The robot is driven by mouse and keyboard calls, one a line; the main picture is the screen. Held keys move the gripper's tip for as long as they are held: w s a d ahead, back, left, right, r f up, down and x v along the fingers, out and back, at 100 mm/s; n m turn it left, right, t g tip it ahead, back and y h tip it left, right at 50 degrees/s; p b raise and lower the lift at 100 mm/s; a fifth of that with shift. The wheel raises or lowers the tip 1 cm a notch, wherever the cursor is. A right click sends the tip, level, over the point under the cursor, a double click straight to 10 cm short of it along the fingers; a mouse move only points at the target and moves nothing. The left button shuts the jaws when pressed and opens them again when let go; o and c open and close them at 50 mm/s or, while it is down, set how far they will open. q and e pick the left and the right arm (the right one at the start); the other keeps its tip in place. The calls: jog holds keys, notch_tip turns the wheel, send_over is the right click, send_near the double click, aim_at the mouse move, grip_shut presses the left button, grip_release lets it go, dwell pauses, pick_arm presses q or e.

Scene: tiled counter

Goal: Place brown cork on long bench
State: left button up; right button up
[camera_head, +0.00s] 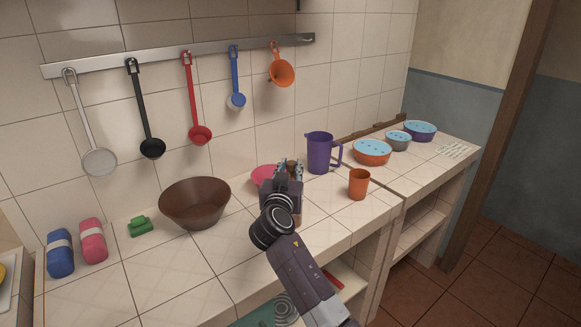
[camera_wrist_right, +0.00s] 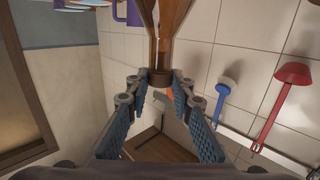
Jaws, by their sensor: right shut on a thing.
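My right gripper (camera_head: 291,171) is over the tiled counter (camera_head: 181,262), between the large brown bowl and the orange cup. Its blue-padded fingers are closed around a small brown piece, which appears to be the cork (camera_head: 292,163). In the right wrist view, the fingers (camera_wrist_right: 160,82) are around the dark brown cork (camera_wrist_right: 160,76), at the narrow end of a brown glass bottle (camera_wrist_right: 172,28). Whether the cork is seated in the bottle neck is unclear. The gripper hides most of the bottle in the head view. My left gripper is not in view.
A pink bowl (camera_head: 264,176), purple jug (camera_head: 320,153) and orange cup (camera_head: 358,184) stand close to the gripper. The brown bowl (camera_head: 195,204) is to the left. Lidded bowls (camera_head: 372,152) stand on the right counter section.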

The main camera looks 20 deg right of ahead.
jog(key=shift+f+b, duration=0.25)
jog(key=shift+b, duration=0.1)
jog(key=o, duration=0.8)
jog(key=shift+r, duration=0.1)
